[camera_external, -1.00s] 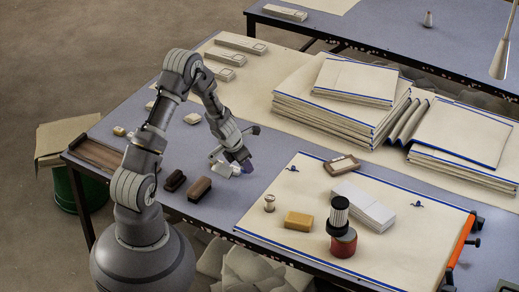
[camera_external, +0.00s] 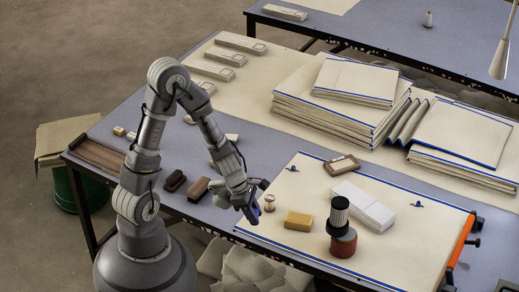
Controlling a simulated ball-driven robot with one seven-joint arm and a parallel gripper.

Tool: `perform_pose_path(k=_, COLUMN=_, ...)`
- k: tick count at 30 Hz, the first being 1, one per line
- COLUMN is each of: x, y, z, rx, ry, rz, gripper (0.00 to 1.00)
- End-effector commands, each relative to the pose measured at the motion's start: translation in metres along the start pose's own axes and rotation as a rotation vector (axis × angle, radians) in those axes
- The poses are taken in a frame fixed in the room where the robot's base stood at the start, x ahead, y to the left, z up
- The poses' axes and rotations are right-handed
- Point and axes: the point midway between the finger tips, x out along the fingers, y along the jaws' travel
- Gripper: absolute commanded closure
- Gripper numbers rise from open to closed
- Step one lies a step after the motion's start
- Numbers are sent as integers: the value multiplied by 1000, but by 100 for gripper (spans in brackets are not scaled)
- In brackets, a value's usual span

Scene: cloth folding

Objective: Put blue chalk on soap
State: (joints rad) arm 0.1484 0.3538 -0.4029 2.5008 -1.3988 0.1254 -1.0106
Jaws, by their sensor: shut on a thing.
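The blue chalk (camera_external: 255,214) is a small dark blue-violet piece. My gripper (camera_external: 252,204) is shut on it and points down, near the left edge of the cream cloth. The soap is most likely the ochre-yellow block (camera_external: 298,221), which lies flat on the cloth to the right of my gripper. The chalk is held apart from the block, with a gap between them. The fingers partly hide the chalk. I cannot tell its exact height above the cloth.
A black-topped red container (camera_external: 342,242) and white blocks (camera_external: 363,207) lie to the right. Dark and brown blocks (camera_external: 198,189) sit left. Folded cloth stacks (camera_external: 335,105) fill the back.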

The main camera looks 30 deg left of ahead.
Motion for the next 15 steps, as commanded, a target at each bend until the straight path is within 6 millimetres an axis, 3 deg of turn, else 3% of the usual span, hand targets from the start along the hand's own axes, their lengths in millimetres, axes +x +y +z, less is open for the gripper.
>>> perform_pose_path(k=5, x=5, y=12, z=16, rx=-2, ry=-1, rz=-2, gripper=99)
perform_pose_path(k=15, x=44, y=73, z=88, rx=2, ry=0, rz=0, gripper=99)
